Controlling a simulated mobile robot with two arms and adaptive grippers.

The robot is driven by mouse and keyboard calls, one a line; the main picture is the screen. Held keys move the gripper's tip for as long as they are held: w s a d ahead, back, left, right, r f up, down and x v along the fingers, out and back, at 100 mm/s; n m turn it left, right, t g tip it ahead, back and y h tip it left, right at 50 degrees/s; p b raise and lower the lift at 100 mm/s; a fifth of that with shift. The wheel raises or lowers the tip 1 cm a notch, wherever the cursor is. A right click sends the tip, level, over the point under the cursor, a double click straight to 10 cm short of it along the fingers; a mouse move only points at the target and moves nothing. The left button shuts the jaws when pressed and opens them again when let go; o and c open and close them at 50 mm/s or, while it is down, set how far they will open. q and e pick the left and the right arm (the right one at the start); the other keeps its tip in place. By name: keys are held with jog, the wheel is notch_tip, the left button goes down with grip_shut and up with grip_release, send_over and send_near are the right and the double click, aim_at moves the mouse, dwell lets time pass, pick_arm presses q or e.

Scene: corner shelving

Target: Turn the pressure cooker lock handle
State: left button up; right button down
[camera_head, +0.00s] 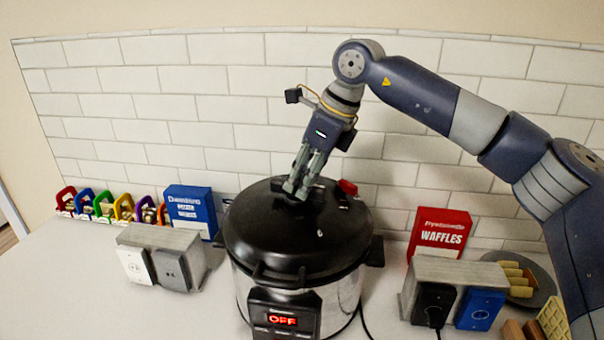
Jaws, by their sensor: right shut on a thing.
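The pressure cooker (298,250) stands in the middle of the counter, with a round black lid and a steel body. Its front display reads OFF in red. My right gripper (297,192) reaches down onto the top of the lid, with its fingers shut on the lock handle (300,199) at the lid's back centre. The fingers hide most of the handle. A small red part (348,187) sits on the lid to the right of the fingers. My left gripper is not in view.
A grey outlet block (160,257) is left of the cooker. At the right are a red waffles box (440,233), another outlet block (458,286) and a plate (541,277).

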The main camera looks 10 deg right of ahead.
jog(key=shift+w+n+g+y+p, duration=0.1)
jog(key=shift+n+g+y+p, duration=0.35)
jog(key=shift+n, duration=0.65)
jog(key=c, duration=1.4)
grip_release()
jog(key=shift+d, duration=0.1)
jog(key=shift+c, duration=0.2)
jog(key=shift+r, duration=0.1)
jog(key=v, duration=1.1)
jog(key=shift+r, duration=0.4)
